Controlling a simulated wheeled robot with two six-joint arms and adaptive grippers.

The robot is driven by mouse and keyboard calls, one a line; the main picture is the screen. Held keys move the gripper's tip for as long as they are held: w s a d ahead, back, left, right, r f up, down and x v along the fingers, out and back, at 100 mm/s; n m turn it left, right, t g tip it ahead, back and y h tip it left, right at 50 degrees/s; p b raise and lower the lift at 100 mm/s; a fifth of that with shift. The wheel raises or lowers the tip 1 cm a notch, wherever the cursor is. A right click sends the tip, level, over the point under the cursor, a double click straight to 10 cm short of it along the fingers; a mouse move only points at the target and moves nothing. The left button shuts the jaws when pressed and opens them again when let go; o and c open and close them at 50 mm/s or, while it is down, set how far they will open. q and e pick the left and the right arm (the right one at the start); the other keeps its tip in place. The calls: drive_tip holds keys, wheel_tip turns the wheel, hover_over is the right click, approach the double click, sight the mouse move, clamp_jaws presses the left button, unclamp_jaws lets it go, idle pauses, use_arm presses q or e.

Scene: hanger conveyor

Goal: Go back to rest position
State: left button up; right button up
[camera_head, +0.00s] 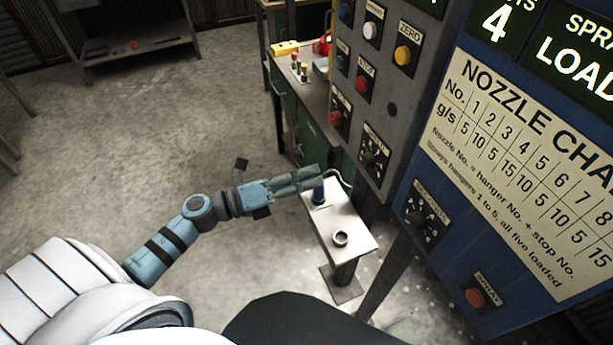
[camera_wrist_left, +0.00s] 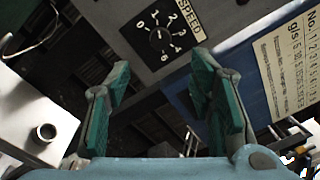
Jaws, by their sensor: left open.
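My left arm comes in from the left in the head view. The speed dial (camera_wrist_left: 160,38) lies beyond the fingers in that view; the same panel's lower dial (camera_head: 373,155) shows in the head view. My right gripper is in neither view.
The grey panel (camera_head: 395,95) and the blue nozzle chart panel (camera_head: 450,200) stand to the right. A green workbench (camera_head: 310,130) is behind. Open floor (camera_head: 150,130) lies left.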

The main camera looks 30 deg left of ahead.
use_arm(q)
drive_tip(key=w+a+f+n+t+y, duration=0.1)
drive_tip(key=a+f+n+y, duration=1)
drive_tip(key=a+f+n, duration=0.6)
drive_tip(key=s+a+f+n+g+y, duration=0.1)
drive_tip(key=s+f+n+g+y, duration=0.15)
drive_tip(key=s+f+n, duration=0.4)
drive_tip(key=s+a+f+n+g+y, duration=0.1)
drive_tip(key=s+f+n+g, duration=0.2)
drive_tip(key=f, duration=0.6)
drive_tip(key=s+d+f+n+g, duration=0.2)
drive_tip(key=s+d+f, duration=0.2)
drive_tip(key=s, duration=0.5)
drive_tip(key=s+d+f+n+g+h, duration=0.1)
drive_tip(key=s+d+f, duration=0.4)
drive_tip(key=s, duration=0.5)
drive_tip(key=s+d+f+n+g, duration=0.3)
drive_tip(key=s+d+f+g, duration=0.1)
drive_tip(key=s, duration=0.6)
drive_tip(key=shift+d+f+g, duration=0.25)
drive_tip(key=shift+f+g, duration=0.2)
drive_tip(key=shift+f, duration=0.45)
